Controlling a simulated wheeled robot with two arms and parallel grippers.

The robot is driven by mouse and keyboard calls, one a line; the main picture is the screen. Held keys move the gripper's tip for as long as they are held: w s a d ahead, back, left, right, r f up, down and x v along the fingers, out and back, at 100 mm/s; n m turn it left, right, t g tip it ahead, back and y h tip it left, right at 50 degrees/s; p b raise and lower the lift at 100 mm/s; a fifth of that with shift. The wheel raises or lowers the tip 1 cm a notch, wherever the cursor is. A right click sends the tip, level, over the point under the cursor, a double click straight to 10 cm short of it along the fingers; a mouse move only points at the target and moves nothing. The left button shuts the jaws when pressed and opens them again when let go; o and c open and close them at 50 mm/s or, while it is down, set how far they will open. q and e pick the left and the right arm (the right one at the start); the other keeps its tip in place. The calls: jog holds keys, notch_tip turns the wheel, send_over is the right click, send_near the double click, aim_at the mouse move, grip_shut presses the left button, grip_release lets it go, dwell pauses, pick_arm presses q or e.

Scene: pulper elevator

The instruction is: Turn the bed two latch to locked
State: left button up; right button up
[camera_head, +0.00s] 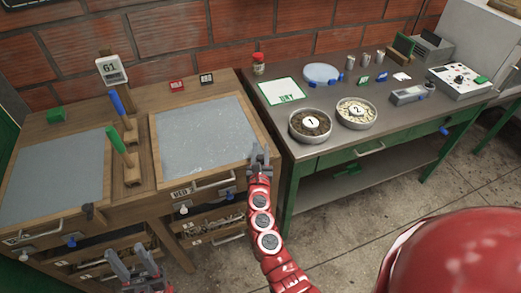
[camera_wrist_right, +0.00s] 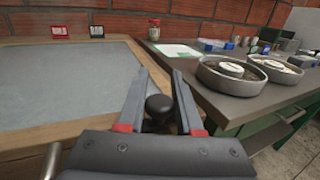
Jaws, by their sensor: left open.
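Bed two (camera_head: 200,140) is a grey-topped tray in a wooden bench, with its label (camera_head: 185,192) and a metal handle (camera_head: 212,183) on the front. A round black knob (camera_wrist_right: 160,106), apparently the bed two latch, shows in the right wrist view at the bed's right front corner. My right gripper (camera_head: 260,160) is over that corner. Its fingers (camera_wrist_right: 161,78) are apart, with the knob showing between them; I cannot tell whether they touch it. In the head view the gripper hides the knob. My left gripper (camera_head: 133,265) is open and empty, low in front of the bench.
A similar bed (camera_head: 50,175) lies left, with a dark knob (camera_head: 88,210) at its front corner. Blue and green handles (camera_head: 117,140) stand between the beds. The metal table (camera_head: 290,145) at right holds two numbered bowls (camera_head: 310,124). Open drawers (camera_head: 215,225) sit below.

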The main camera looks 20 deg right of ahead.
grip_shut()
